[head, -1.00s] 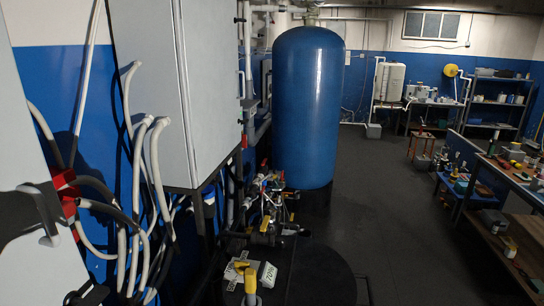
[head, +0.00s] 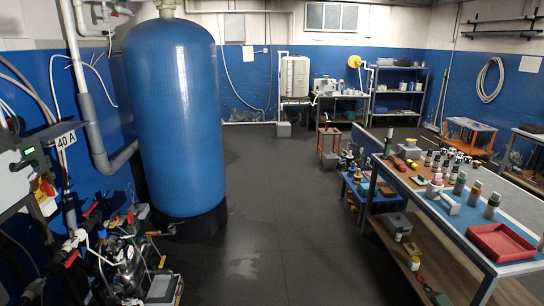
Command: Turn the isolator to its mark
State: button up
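A red and yellow rotary switch, which looks like the isolator (head: 44,191), is on a grey cabinet (head: 14,186) at the left edge of the head view. It is small and seen at a steep angle, so I cannot read its handle position or any mark. My gripper is not clearly visible in this view.
A tall blue tank (head: 178,115) stands right of the cabinet. Pipes, valves and a pump assembly (head: 125,265) crowd the lower left. A long workbench with a red tray (head: 501,242) is at the right. Dark floor (head: 285,215) is clear between.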

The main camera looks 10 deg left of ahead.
aim_at(46, 186)
jog(key=i+j+u, duration=0.1)
jog(key=i+u, duration=0.25)
jog(key=i, duration=0.3)
jog(key=i+u, duration=0.35)
jog(key=i, duration=0.35)
jog(key=i+l+u, duration=0.3)
jog(key=i, duration=0.3)
jog(key=i+j+u, duration=0.3)
jog(key=u, duration=0.15)
jog(key=i+j+u, duration=0.15)
jog(key=i+u, duration=0.8)
jog(key=i+l+u, duration=0.1)
jog(key=i+u, duration=0.25)
jog(key=u, duration=0.15)
jog(key=i+j, duration=0.1)
jog(key=i, duration=0.25)
